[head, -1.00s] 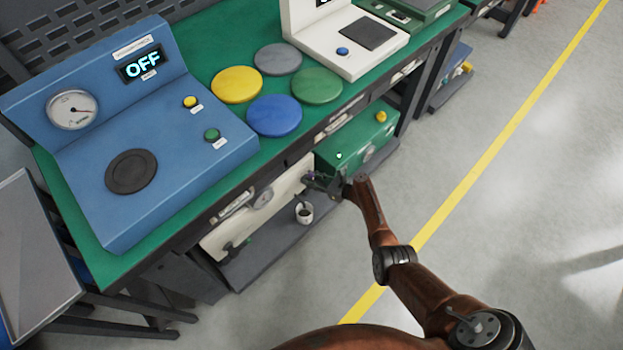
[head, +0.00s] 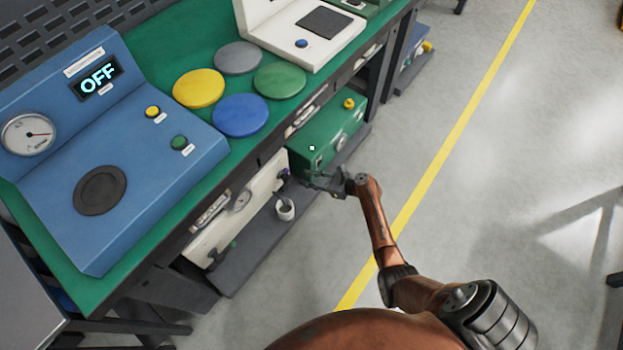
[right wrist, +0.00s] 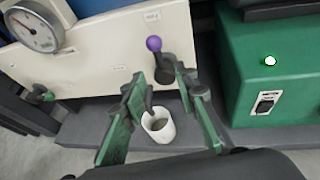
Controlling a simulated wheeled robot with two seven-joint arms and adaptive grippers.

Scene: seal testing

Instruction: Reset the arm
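My right gripper (head: 320,182) is low in front of the bench, beside the near end of the green box on the lower shelf. In the right wrist view the right gripper (right wrist: 165,88) has its fingers apart, with nothing held between them. Behind the fingers a lever with a purple knob (right wrist: 154,44) stands on the white panel (right wrist: 105,50). A white cup (right wrist: 158,126) shows between the fingers in that view and stands on the lower shelf. My left gripper is not in view.
The blue tester (head: 150,170) reads OFF on the green-topped bench. Yellow (head: 199,88), grey (head: 238,57), green (head: 280,80) and blue (head: 240,115) discs lie beside it. A green box (head: 330,130) is below. The floor (head: 530,150) at right is mostly clear.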

